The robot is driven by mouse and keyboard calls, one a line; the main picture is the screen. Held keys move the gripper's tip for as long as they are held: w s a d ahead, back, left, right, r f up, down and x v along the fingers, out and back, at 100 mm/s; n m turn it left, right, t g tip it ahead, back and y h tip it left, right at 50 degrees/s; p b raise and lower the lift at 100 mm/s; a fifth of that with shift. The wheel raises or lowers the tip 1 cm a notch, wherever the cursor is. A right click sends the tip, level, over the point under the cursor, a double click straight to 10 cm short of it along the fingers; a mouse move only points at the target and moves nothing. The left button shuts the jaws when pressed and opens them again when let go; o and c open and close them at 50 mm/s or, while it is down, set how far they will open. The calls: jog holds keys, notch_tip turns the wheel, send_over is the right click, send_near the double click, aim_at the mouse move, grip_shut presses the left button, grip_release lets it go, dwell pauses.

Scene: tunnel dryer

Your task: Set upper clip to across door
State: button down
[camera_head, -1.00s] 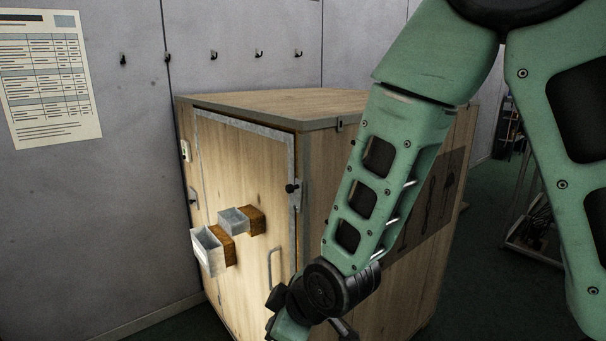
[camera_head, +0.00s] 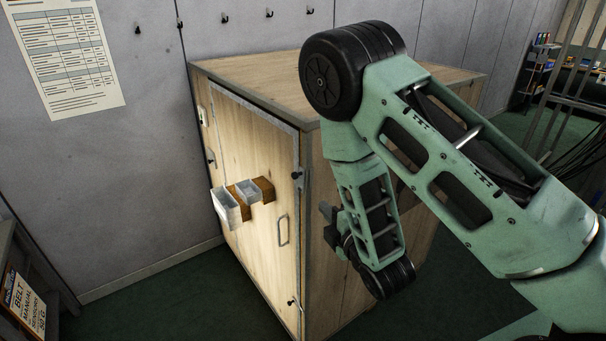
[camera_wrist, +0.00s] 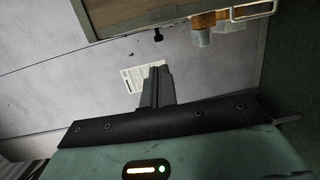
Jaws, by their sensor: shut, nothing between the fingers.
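The upper clip (camera_head: 297,175) is a small dark knob by a metal plate, high on the right edge of the wooden cabinet door (camera_head: 262,190). Its exact turn is too small to tell. In the wrist view a dark knobbed piece (camera_wrist: 157,35) sticks out from the cabinet edge, probably this clip. My gripper (camera_head: 328,212) is partly hidden by my arm in the head view, to the right of the clip and apart from it. In the wrist view its dark fingers (camera_wrist: 157,72) are together and empty, pointing toward that piece.
The door carries a handle (camera_head: 283,230), two box-like vents (camera_head: 226,208) and a lower clip (camera_head: 292,302). A wall with hooks (camera_head: 224,18) and a posted sheet (camera_head: 68,52) stands behind. A rack (camera_head: 575,75) is at right. Floor is open in front.

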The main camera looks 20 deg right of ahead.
dwell(0.4)
jog(key=w+b, duration=0.1)
jog(key=b, duration=0.3)
jog(key=w+b, duration=0.1)
jog(key=b, duration=0.3)
jog(key=shift+w+a+f+b, duration=0.1)
jog(key=shift+a+f+b, duration=0.1)
jog(key=shift+f+b, duration=0.15)
jog(key=b, duration=0.3)
jog(key=shift+w+r+b, duration=0.1)
jog(key=shift+w+b, duration=0.05)
jog(key=shift+b, duration=0.25)
jog(key=p, duration=0.4)
send_near(296, 178)
jog(key=w, duration=0.5)
jog(key=shift+w+a, duration=0.1)
jog(key=shift+a, duration=0.2)
jog(key=shift+w+a, duration=0.15)
jog(key=shift+w, duration=0.65)
jog(key=shift+f, duration=0.2)
